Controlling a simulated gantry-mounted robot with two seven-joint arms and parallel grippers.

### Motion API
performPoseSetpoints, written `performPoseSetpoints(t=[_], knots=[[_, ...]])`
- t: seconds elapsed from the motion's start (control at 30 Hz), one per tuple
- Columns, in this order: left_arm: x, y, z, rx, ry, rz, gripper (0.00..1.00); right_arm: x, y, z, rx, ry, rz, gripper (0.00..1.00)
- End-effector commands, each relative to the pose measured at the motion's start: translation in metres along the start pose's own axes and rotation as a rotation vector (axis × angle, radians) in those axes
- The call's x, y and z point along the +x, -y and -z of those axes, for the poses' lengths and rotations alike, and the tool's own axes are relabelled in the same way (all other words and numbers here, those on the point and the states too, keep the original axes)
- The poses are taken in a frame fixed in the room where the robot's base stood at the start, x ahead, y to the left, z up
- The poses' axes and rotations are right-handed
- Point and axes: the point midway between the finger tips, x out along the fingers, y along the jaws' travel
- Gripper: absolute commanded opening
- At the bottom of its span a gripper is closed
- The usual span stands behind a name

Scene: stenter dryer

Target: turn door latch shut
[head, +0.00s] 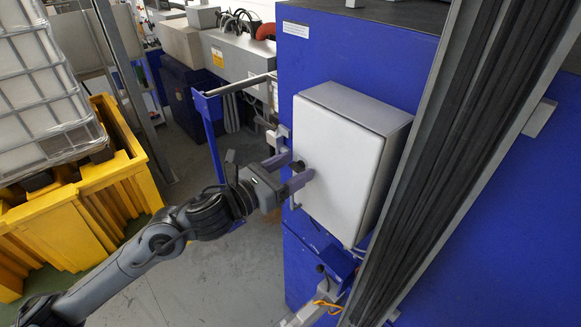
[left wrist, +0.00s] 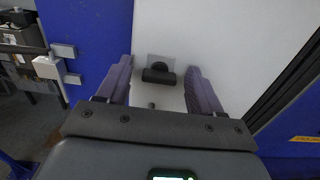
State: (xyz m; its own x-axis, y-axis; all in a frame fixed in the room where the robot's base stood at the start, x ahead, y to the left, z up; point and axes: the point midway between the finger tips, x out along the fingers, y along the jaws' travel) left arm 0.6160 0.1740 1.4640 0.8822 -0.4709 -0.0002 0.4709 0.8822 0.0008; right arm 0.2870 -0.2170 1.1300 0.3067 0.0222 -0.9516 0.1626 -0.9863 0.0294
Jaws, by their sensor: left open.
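A light grey cabinet door (head: 340,160) is on the front of a box fixed to the blue machine side; it looks closed against the box. In the left wrist view the door latch (left wrist: 158,73) is a small black handle on a grey plate, lying about level across the picture. My left gripper (head: 297,166) is at the door's left edge, its two purple-grey fingers open and pointing at the door. In the left wrist view the latch lies between the fingers, with a gap on each side. I cannot tell whether the fingertips touch the door. My right gripper is not in view.
A blue machine panel (head: 315,50) surrounds the box. A blue frame with a grey bar (head: 238,85) stands behind the left gripper. Yellow bins (head: 70,215) and a caged white tank (head: 40,85) are at left. Grey floor (head: 245,280) is open below the arm.

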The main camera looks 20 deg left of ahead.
Motion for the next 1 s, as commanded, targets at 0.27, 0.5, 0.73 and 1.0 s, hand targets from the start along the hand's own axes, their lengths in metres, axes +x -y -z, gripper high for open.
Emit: performPoseSetpoints(t=[0.27,0.5,0.73,1.0], knots=[[-0.0001,0.0000,0.0002,0.000,0.000,0.000,0.52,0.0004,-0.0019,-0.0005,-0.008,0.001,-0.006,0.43],[-0.0002,0.0001,0.0001,0.000,0.000,0.000,0.15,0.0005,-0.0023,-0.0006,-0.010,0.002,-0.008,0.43],[-0.0003,0.0001,0.0003,-0.010,0.000,0.000,0.10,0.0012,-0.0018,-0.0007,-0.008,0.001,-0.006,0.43],[-0.0003,-0.0003,0.0009,-0.111,0.002,0.000,0.10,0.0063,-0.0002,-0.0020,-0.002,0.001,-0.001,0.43]])
